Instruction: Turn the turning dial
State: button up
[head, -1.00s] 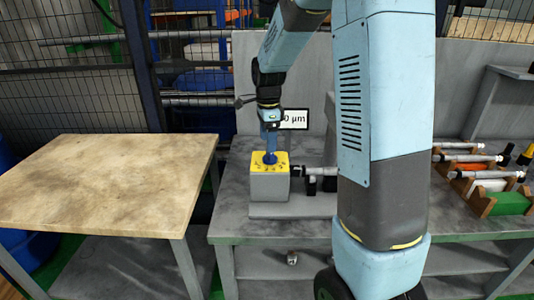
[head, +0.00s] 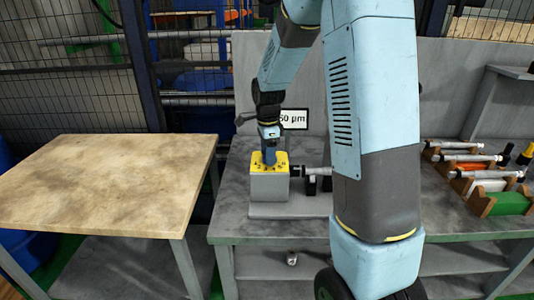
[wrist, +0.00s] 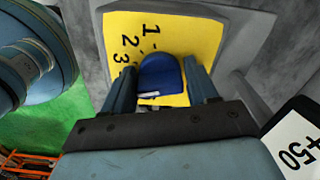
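The blue turning dial (wrist: 161,75) sits on the yellow top plate (wrist: 190,30) of a grey box (head: 270,187). The digits 1, 2 and 3 show on the plate in the wrist view. A small white mark shows on the dial's near edge. My gripper (wrist: 162,82) is lowered over the dial, with one finger on each side. The fingers stand apart with the dial between them; I cannot tell whether they touch it. In the head view my gripper (head: 269,160) hides most of the dial.
A measuring device (head: 315,174) is right of the box. Several micrometers (head: 475,158) lie in racks at the right. An empty table (head: 100,180) stands at the left.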

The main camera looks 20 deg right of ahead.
jog(key=c, duration=0.5)
jog(key=shift+a, duration=0.15)
jog(key=shift+c, duration=0.3)
jog(key=shift+r, duration=0.1)
jog(key=shift+n, duration=2.8)
jog(key=o, duration=1)
jog(key=shift+c, duration=0.2)
